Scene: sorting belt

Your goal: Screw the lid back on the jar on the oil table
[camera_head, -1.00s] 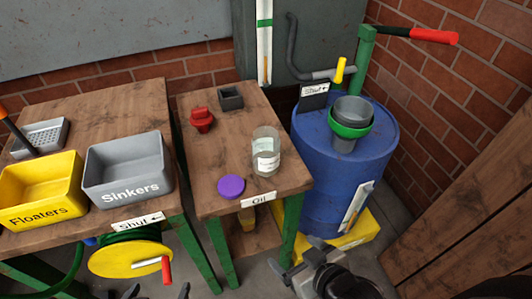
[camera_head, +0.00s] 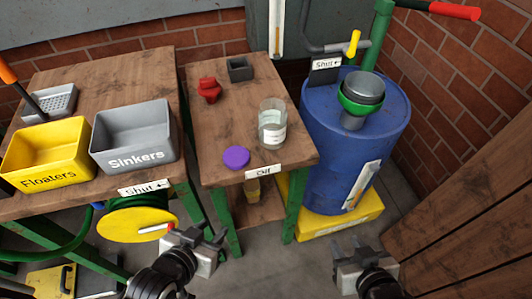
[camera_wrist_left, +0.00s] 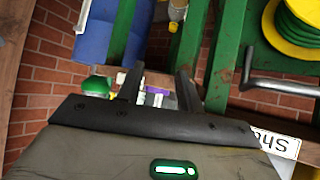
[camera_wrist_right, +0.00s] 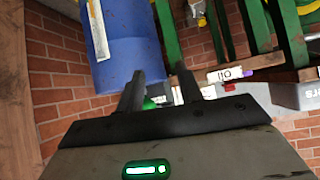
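The glass jar (camera_head: 272,124) stands upright and open-topped on the oil table (camera_head: 222,112), near its right edge, with a white label on its side. The purple lid (camera_head: 236,158) lies flat on the same table at the front, left of the jar and apart from it. A purple edge of the lid also shows in the right wrist view (camera_wrist_right: 248,74). My left gripper (camera_head: 207,236) is open and empty, in front of and below the table. My right gripper (camera_head: 346,246) is open and empty, in front of the blue barrel. Both are well away from jar and lid.
A red object (camera_head: 209,90) and a small dark square container (camera_head: 239,69) stand at the oil table's back. Left is another table with yellow (camera_head: 45,152) and grey (camera_head: 133,137) bins. A blue barrel (camera_head: 352,150) with a funnel stands close right. The oil table's middle is clear.

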